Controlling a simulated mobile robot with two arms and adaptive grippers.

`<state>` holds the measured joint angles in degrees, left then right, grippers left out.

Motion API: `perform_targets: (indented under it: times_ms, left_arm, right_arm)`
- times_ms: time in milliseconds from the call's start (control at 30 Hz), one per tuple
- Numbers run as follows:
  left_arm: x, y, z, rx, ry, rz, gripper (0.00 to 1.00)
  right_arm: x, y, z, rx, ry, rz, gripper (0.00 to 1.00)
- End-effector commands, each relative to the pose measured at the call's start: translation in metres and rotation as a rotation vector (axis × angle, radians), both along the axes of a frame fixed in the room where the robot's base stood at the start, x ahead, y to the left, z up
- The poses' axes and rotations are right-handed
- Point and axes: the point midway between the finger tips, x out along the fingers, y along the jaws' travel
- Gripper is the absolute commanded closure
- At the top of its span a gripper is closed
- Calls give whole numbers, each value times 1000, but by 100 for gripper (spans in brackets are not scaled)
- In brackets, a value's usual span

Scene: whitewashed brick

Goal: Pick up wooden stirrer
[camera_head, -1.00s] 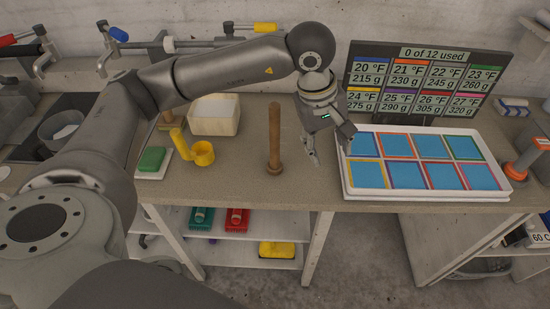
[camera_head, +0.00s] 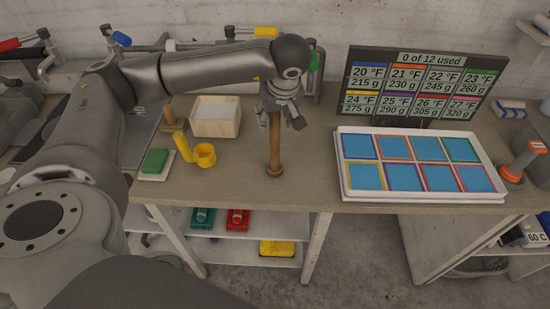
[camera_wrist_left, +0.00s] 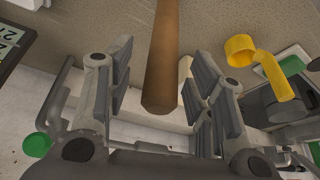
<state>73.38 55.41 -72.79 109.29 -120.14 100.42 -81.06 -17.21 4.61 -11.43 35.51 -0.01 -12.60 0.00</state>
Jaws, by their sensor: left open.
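The wooden stirrer (camera_head: 274,148) is a brown rod standing upright on a round foot near the table's front edge. My left gripper (camera_head: 279,116) is at its upper end, and the fingers hide the top of the rod in the head view. In the left wrist view, the stirrer (camera_wrist_left: 162,62) runs down between the two open fingers of my left gripper (camera_wrist_left: 160,95). Gaps show on both sides of the rod, so the fingers look apart from it. My right gripper is not in view.
A yellow scoop (camera_head: 204,155), a green sponge (camera_head: 155,162) and a pale box (camera_head: 216,117) stand to the left. A white tray (camera_head: 425,197) of blue squares lies to the right, before a display board (camera_head: 430,82). Clear table lies between stirrer and tray.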

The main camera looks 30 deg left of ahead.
Motion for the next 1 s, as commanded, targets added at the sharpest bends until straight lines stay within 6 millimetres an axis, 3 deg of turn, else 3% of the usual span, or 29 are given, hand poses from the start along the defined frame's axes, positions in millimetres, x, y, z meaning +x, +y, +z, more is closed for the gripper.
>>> perform_targets:
  times_ms: [100, 300, 567, 933, 1000]
  left_arm:
    - [4, 8, -10, 2, 5, 3, 51]
    - [10, 14, -31, 1, 2, 3, 51]
    - [10, 14, -34, 0, 1, 1, 52]
    - [10, 14, -34, 0, 1, 1, 100]
    - [10, 14, -34, 0, 1, 1, 100]
  right_arm:
    - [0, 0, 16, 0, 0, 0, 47]
    - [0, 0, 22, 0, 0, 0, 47]
    - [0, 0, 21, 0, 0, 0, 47]
    - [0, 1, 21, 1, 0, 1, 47]
    - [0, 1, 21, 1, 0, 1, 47]
